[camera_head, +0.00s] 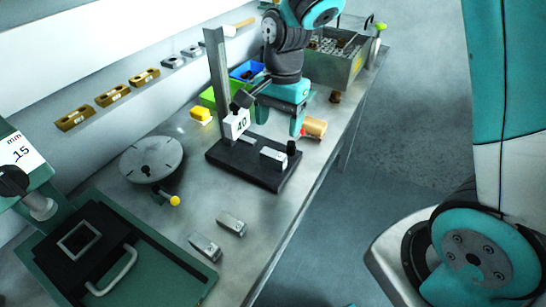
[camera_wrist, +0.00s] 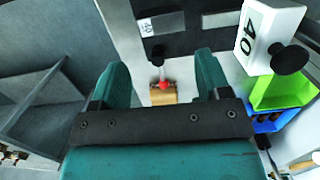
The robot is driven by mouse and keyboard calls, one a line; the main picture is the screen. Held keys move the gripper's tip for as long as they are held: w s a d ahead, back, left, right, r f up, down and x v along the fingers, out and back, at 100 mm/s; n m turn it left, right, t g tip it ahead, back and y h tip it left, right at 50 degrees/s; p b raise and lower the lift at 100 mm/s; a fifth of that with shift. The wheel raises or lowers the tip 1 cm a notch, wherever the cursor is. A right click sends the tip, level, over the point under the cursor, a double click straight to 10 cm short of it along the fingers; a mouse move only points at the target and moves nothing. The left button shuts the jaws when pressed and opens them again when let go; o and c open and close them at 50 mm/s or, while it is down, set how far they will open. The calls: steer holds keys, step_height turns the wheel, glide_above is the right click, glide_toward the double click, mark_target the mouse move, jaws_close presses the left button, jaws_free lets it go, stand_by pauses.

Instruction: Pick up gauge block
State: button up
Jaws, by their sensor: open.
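A small grey metal block, which looks like the gauge block (camera_head: 273,157), rests on the black base (camera_head: 240,168) of the upright stand. It also shows in the wrist view (camera_wrist: 172,25), beyond my fingertips, with a white label that seems to read 40. Two similar grey blocks, one nearer (camera_head: 204,247) and one farther (camera_head: 231,223), lie on the bench; I cannot tell which block is meant. My gripper (camera_wrist: 162,72) is open and empty. In the head view my gripper (camera_head: 284,108) is above the bench behind the stand's base, apart from the block.
The stand's column (camera_head: 218,70) and white 40 box (camera_head: 236,123) rise beside my gripper. A wooden piece with a red end (camera_head: 314,127) lies below it. Green (camera_head: 208,98) and blue (camera_head: 246,70) bins stand behind. A round plate (camera_head: 150,158) is left.

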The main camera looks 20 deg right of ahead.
mark_target(274, 153)
steer(key=f, duration=0.4)
steer(key=shift+s+a, duration=0.15)
steer(key=shift+a, duration=0.1)
steer(key=f, duration=0.1)
steer(key=f+p, duration=0.1)
steer(key=f, duration=0.1)
steer(key=a+f, duration=0.1)
steer(key=f, duration=0.1)
steer(key=shift+s+f, duration=0.2)
steer(key=shift+s, duration=0.15)
steer(key=shift+c, duration=0.4)
steer(key=shift+r, duration=0.1)
steer(key=c, duration=0.9)
